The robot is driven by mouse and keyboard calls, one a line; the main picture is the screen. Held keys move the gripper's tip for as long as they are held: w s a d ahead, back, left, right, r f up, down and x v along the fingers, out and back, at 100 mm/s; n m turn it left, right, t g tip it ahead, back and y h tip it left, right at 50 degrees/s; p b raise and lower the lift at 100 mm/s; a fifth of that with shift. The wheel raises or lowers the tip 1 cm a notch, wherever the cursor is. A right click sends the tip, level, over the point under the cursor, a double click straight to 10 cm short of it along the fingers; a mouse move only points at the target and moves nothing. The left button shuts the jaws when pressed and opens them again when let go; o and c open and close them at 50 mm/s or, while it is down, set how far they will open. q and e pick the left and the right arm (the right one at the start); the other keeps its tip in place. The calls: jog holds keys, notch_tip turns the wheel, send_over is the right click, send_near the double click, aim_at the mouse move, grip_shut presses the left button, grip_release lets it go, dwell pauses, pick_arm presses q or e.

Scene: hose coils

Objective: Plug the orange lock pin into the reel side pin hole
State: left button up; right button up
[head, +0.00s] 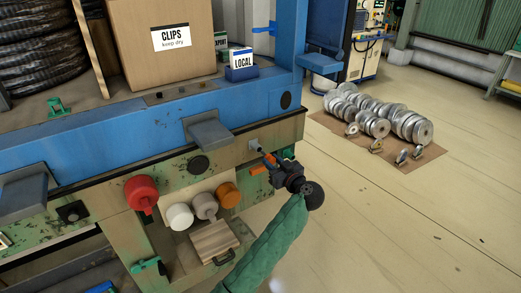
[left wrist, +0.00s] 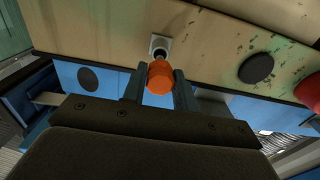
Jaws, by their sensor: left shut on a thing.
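The orange lock pin (left wrist: 160,80) is held by its orange knob between the two fingers of my left gripper (left wrist: 159,88) in the left wrist view. Its dark shaft points at a pale square fitting with a hole (left wrist: 160,44). The shaft's end meets or overlaps the fitting; I cannot tell how deep it sits. In the head view my left gripper (head: 273,160) is at the bench's front right corner, just right of the same fitting (head: 254,145). The pin's orange knob shows partly between the fingers there. My right gripper is not in view.
A red knob (head: 141,193), white and orange round caps (head: 228,195) and a wooden block (head: 213,240) are on the bench front, left of my arm. Metal discs (head: 375,118) lie on the floor; the floor at right is mostly clear.

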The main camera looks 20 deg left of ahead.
pick_arm(q)
jog(key=shift+s+d, duration=0.1)
jog(key=shift+p+v, duration=2.05)
jog(key=shift+v, duration=0.5)
jog(key=shift+s+d, duration=0.4)
jog(key=shift+d, duration=0.05)
